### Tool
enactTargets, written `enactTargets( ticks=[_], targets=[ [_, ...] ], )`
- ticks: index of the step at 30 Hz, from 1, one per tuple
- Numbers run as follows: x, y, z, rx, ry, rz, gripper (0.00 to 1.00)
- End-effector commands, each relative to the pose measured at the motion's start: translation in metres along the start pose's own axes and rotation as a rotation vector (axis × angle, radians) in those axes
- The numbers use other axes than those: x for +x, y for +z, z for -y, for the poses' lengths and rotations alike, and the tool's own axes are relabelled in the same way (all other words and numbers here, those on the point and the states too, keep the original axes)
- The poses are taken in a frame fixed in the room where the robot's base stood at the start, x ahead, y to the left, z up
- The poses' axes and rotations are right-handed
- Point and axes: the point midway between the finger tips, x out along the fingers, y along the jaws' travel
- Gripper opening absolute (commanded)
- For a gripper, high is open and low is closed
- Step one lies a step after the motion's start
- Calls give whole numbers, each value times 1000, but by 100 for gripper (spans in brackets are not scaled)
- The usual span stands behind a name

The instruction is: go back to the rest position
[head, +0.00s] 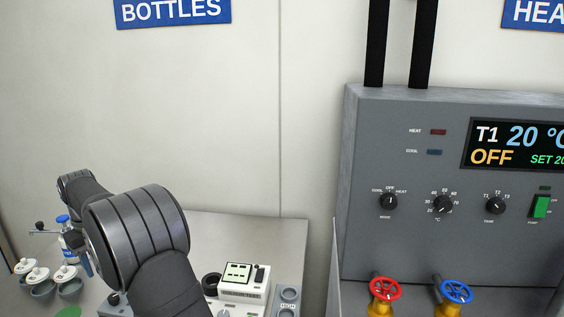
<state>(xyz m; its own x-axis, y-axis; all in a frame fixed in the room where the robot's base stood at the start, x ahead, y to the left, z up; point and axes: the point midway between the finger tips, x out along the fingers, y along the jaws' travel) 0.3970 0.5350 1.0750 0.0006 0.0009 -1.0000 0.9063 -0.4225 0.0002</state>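My arm (140,235) rises from the bottom of the head view and bends over the bench toward the left. Its far end is mostly hidden behind my own arm links. A small dark blue-grey piece (86,264) shows just left of the big joint; it may be part of my gripper, but I cannot tell. Whether the gripper is open or shut, or holds anything, does not show. A bottle with a blue cap (62,219) is close to this piece, partly hidden by the arm.
Small lidded pots (42,289) and a green disc (68,312) are at lower left. A white instrument (242,282) sits right of my arm on the grey bench (245,232). A grey control cabinet (400,250) with red (386,289) and blue (457,291) valve wheels stands right.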

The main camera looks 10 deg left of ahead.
Motion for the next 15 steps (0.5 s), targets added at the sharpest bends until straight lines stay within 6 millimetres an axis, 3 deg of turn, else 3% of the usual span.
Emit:
enactTargets(
  ticks=[9, 15],
  targets=[
    [65, 1, 0, 0, -1, 4, 48],
    [95, 0, 0, 0, 0, 3, 48]
  ],
)
